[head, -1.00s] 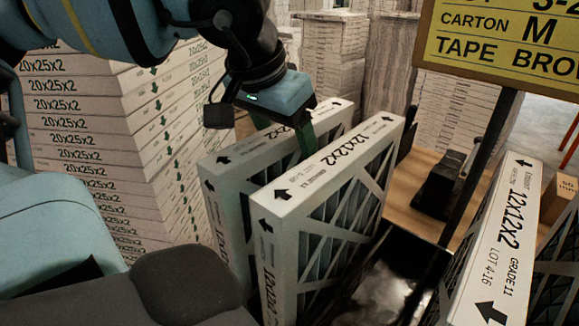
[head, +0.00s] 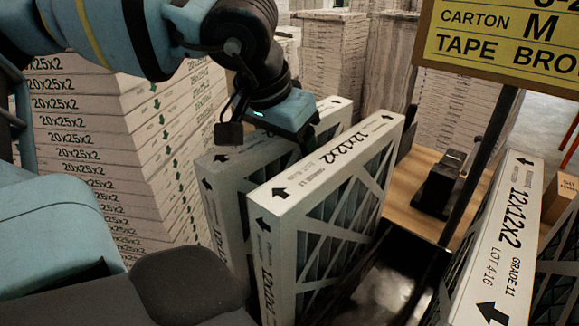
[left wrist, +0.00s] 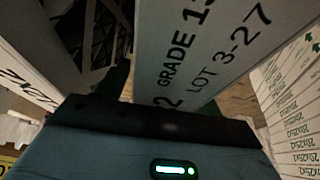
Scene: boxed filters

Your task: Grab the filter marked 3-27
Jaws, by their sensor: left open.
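The filter marked LOT 3-27 (left wrist: 215,50), GRADE 13, is a white-edged box panel standing upright; its print is readable in the left wrist view. It appears to be the left one of the upright pair in the head view (head: 226,160), partly hidden by my gripper and the front filter. My left gripper (head: 297,138) is open, low over its top edge. In the left wrist view the dark fingers (left wrist: 165,98) lie on either side of that edge. One finger sits in the gap between the two filters. My right gripper is not in view.
A 12x12x2 filter (head: 325,160) stands close on the right of the pair. Another, LOT 4-16 (head: 500,245), stands at the right. A stack of 20x25x2 boxes (head: 100,150) rises at left. A yellow sign (head: 500,40) on a dark post stands behind.

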